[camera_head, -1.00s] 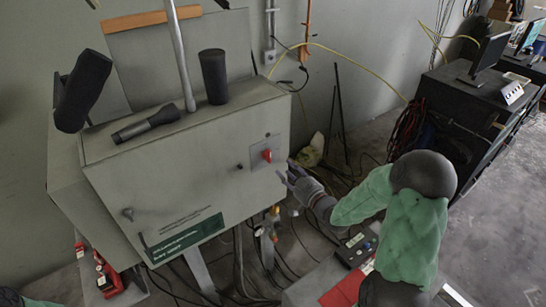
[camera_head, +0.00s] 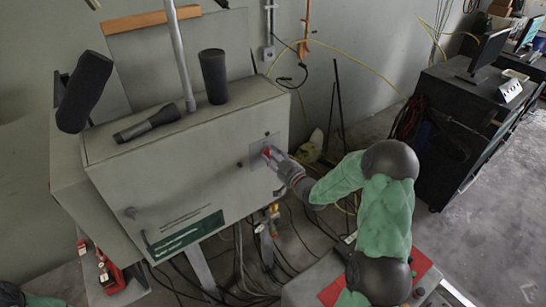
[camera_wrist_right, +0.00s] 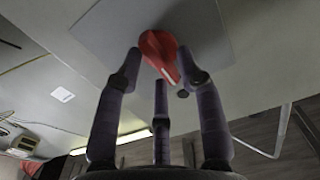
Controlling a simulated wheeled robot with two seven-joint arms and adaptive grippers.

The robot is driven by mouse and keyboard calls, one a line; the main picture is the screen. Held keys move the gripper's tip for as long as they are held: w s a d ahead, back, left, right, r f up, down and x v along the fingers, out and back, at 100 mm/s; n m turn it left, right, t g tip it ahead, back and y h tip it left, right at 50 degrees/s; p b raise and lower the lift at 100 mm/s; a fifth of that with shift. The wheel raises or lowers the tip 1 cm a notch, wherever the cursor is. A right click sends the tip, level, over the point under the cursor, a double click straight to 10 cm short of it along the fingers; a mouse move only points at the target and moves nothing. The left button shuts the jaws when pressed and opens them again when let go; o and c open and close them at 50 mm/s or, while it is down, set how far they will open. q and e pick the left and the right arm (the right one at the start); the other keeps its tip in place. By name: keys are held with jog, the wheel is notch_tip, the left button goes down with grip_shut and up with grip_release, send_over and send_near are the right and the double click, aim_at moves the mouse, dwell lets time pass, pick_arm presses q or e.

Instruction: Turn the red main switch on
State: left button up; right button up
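The red main switch (camera_head: 267,153) is a rotary knob on a grey plate on the front of the grey cabinet (camera_head: 130,185). My right gripper (camera_head: 274,156) is at the switch and partly covers it in the head view. In the right wrist view the red knob (camera_wrist_right: 158,50) sits between the spread fingertips of my right gripper (camera_wrist_right: 160,75), with its pointed end tilted down to the right. The fingers are apart; contact with the knob cannot be told. The left gripper does not show.
A black knob (camera_head: 240,164) is left of the switch on the cabinet front. Cables (camera_head: 260,272) hang below. A black desk with a monitor (camera_head: 489,50) stands at the right.

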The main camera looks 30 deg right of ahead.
grip_shut()
jog(key=m+b, duration=0.1)
jog(key=m, duration=0.5)
jog(key=m+b, duration=0.2)
jog(key=m, duration=0.3)
jog(key=f+m+b, duration=0.1)
jog(key=m+b, duration=0.1)
jog(key=m, duration=0.4)
jog(key=shift+d+f+m, duration=0.1)
jog(key=shift+d+m, duration=0.15)
jog(key=shift+m, duration=0.35)
dwell(0.3)
